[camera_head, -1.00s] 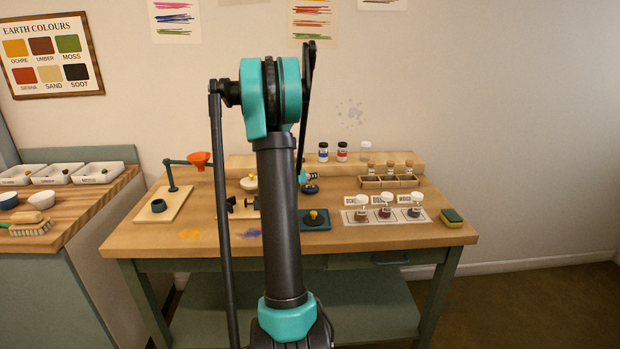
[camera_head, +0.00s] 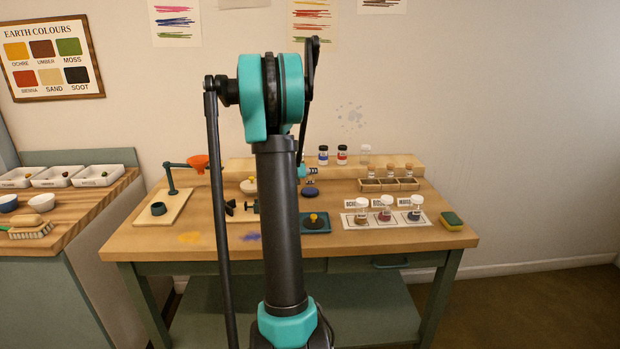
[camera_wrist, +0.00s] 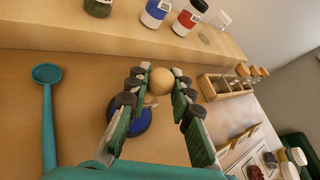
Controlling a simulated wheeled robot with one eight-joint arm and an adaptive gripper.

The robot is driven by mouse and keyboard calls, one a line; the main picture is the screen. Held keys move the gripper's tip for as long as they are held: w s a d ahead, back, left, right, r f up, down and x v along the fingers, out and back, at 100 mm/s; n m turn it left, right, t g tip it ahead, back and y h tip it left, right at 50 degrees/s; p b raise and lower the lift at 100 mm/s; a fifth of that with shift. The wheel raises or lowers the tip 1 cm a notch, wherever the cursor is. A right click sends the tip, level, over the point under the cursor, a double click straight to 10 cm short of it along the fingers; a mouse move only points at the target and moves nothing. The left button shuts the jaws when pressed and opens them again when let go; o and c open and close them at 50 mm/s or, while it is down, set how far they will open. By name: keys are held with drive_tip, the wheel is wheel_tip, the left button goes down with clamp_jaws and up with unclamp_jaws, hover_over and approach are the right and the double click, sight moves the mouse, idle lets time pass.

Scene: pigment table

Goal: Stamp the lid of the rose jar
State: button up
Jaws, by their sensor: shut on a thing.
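My gripper (camera_wrist: 158,85) is shut on the stamp, whose pale round wooden knob (camera_wrist: 161,80) shows between the fingertips in the wrist view. The stamp's lower part is mostly hidden. A round blue ink pad (camera_wrist: 130,122) lies below on the table; it also shows in the head view (camera_head: 310,192), with the stamp just above it. The jar with dark reddish pigment (camera_head: 385,214), middle of three white-lidded jars, appears to be the rose jar. It stands upright on a pale mat (camera_head: 429,220), right of my gripper; its label is too small to read surely.
A wooden rack of corked vials (camera_head: 372,185) stands behind the jars. A raised shelf (camera_head: 270,163) at the back bears several bottles. A funnel stand (camera_head: 171,185) is left.

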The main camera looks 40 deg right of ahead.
drive_tip(key=shift+r, duration=1.8)
drive_tip(key=shift+s, duration=0.1)
